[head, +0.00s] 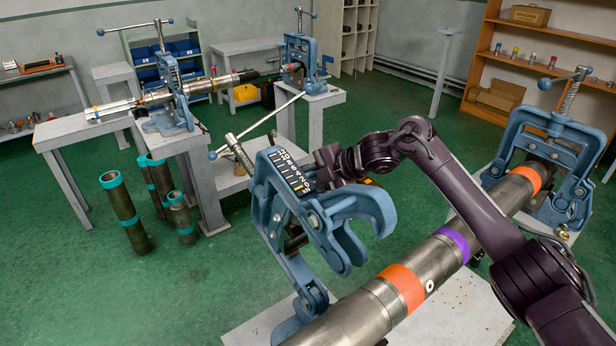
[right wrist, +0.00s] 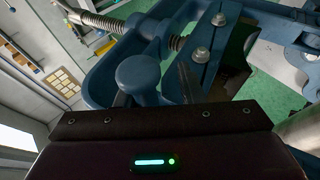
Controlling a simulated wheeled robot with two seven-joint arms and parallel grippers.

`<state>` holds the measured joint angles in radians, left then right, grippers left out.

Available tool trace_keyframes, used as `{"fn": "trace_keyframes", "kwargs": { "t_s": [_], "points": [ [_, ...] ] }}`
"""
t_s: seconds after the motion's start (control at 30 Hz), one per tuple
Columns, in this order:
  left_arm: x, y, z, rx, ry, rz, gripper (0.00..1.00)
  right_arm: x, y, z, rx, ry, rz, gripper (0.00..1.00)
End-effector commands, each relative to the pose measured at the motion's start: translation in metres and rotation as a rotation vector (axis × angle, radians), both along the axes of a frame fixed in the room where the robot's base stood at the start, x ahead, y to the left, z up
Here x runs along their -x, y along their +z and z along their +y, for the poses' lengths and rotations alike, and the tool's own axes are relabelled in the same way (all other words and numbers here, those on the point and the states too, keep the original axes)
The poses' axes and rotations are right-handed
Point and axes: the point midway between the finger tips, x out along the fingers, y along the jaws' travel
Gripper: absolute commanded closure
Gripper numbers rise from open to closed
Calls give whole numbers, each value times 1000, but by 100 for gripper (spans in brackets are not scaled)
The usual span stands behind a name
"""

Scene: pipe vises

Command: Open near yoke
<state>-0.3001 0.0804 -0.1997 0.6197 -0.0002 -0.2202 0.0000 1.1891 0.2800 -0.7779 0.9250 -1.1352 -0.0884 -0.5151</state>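The near yoke (head: 325,215) is a blue casting with a black-and-white scale plate. It leans over to the left on its hinge side, its hooked end raised clear of the steel pipe (head: 345,322). Its threaded screw (head: 243,157) with a ball-ended handle points up and left. My right arm reaches across from the right, and my right gripper (head: 293,232) is mostly hidden behind the yoke. My left gripper is not in view.
The far vise (head: 560,150) at the right stands upright over the pipe. The pipe carries orange and purple bands. Another pair of vises holds a pipe (head: 160,97) on grey stands behind. Several teal-ringed pipes (head: 125,212) stand on the green floor, left. Shelves line the back.

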Motion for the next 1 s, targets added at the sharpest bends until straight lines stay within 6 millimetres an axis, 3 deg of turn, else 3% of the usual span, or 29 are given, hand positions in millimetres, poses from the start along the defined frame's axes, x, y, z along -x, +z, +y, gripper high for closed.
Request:
{"fn": "trace_keyframes", "kwargs": {
  "t_s": [0.03, 0.07, 0.63, 1.0],
  "points": [
    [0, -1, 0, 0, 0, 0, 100, 3, -6, 0, 7, 4, 11, 66],
    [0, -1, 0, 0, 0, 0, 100, 3, -6, 0, 6, 4, 11, 62],
    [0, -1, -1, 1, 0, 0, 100, 1, 2, -1, -2, 3, -1, 62],
    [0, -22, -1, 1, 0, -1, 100, 19, 32, -41, 1, 1, -1, 62]
  ]
}}
